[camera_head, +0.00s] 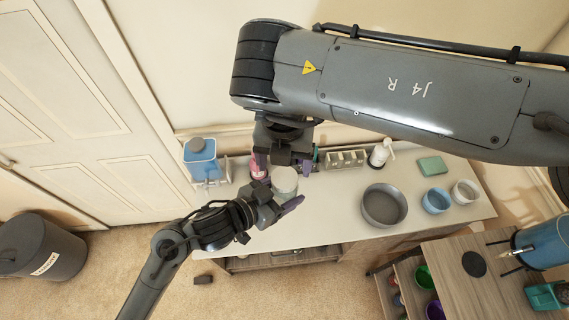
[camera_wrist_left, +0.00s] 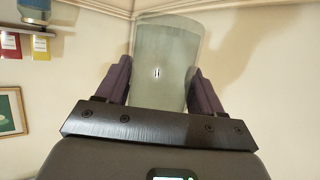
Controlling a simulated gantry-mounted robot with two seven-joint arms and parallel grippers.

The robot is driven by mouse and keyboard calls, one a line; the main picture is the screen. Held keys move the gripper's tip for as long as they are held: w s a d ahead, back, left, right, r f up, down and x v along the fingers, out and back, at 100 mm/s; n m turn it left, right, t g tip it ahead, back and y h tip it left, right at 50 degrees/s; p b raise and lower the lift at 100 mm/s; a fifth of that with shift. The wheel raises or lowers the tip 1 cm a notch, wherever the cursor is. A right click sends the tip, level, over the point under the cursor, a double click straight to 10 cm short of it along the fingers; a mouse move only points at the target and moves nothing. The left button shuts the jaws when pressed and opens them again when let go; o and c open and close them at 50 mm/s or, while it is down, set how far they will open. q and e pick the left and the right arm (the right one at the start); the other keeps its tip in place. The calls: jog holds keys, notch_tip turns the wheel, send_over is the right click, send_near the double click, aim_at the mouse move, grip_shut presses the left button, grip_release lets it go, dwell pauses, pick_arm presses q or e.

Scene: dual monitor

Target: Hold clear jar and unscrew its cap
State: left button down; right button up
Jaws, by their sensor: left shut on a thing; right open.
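The clear jar (camera_head: 285,181) looks pale and greyish. My left gripper (camera_head: 281,198) is shut on it, with purple fingers on either side. The left wrist view shows the jar (camera_wrist_left: 163,66) between the two fingers of the left gripper (camera_wrist_left: 162,88), its wide end away from the palm. My right gripper (camera_head: 283,164) is open at the jar's upper end, one finger on each side. Whether it touches the jar cannot be told. I cannot make out a separate cap; the right gripper partly covers that end in the head view.
A white counter (camera_head: 335,222) runs behind the grippers. A pink bottle (camera_head: 258,168) stands close by the right gripper. A blue dispenser (camera_head: 201,158), a grey round pan (camera_head: 384,205), a white pump bottle (camera_head: 380,153) and blue bowl (camera_head: 436,201) also stand there.

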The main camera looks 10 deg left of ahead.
aim_at(285, 177)
notch_tip(285, 177, up, 3)
jog(key=m, duration=0.4)
jog(key=shift+a+f, duration=0.1)
jog(key=shift+f, duration=0.1)
jog(key=shift+r+m, duration=0.15)
jog(key=shift+m, duration=0.75)
jog(key=shift+f, duration=3.75)
jog(key=c, duration=1.1)
jog(key=n, duration=0.5)
jog(key=shift+n, duration=0.3)
jog(key=shift+r, duration=0.35)
